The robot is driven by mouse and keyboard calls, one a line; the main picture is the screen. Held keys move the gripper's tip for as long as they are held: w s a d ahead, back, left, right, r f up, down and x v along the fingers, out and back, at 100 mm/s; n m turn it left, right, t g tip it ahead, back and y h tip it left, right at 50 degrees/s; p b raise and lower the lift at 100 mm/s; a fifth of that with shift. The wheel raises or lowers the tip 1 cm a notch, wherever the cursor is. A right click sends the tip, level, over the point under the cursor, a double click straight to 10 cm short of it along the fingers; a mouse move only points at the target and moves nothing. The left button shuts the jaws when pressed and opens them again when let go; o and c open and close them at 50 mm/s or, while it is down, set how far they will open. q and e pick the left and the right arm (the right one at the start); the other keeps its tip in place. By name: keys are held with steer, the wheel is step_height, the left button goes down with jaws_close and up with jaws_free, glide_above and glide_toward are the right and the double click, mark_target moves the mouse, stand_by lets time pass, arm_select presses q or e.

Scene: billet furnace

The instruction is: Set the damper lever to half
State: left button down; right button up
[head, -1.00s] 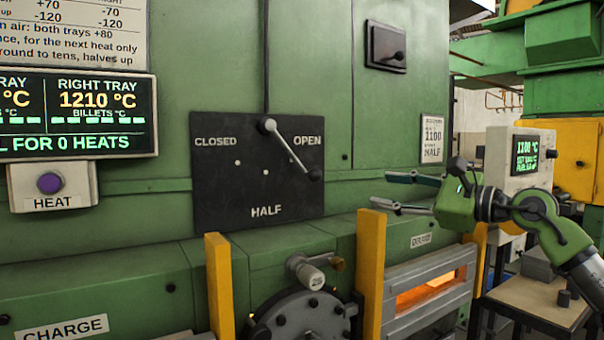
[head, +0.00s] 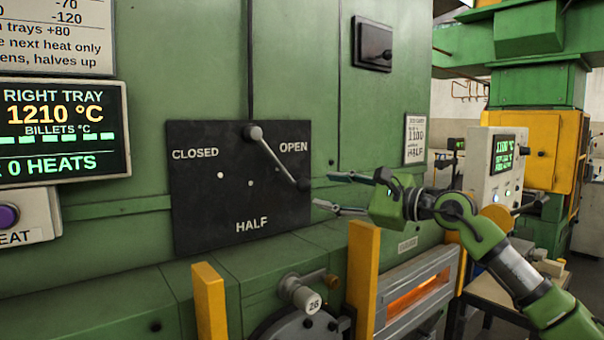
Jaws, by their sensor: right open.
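The damper lever (head: 277,158) is a pale metal rod on a black plate (head: 205,215) marked CLOSED, OPEN and HALF. Its pivot is at the top middle of the plate. The rod slants down to the right, and its dark knob (head: 304,185) lies below the word OPEN, away from the HALF mark at the bottom. My right gripper (head: 326,190) is open, its two fingers pointing left. The fingertips are just right of the knob in the picture; I cannot tell whether they touch it. Nothing shows between the fingers. My left gripper is not in view.
Yellow posts (head: 209,300) and (head: 362,275) stand below the plate, with a numbered handle (head: 304,295) between them. A glowing furnace slot (head: 415,297) is at lower right. A display box (head: 500,165) stands behind my right arm. A small lever box (head: 372,43) is higher up.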

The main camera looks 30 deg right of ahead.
mark_target(310, 187)
steer(key=p+x, duration=0.4)
steer(key=x, duration=0.3)
steer(key=shift+w+r+p, duration=0.1)
steer(key=shift+w+p, duration=0.15)
steer(key=shift+p, duration=0.1)
steer(key=shift+w+a, duration=0.15)
steer(key=shift+w, duration=0.3)
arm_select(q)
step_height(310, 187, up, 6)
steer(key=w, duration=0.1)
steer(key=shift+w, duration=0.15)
arm_select(e)
steer(key=shift+a, duration=0.1)
jaws_close()
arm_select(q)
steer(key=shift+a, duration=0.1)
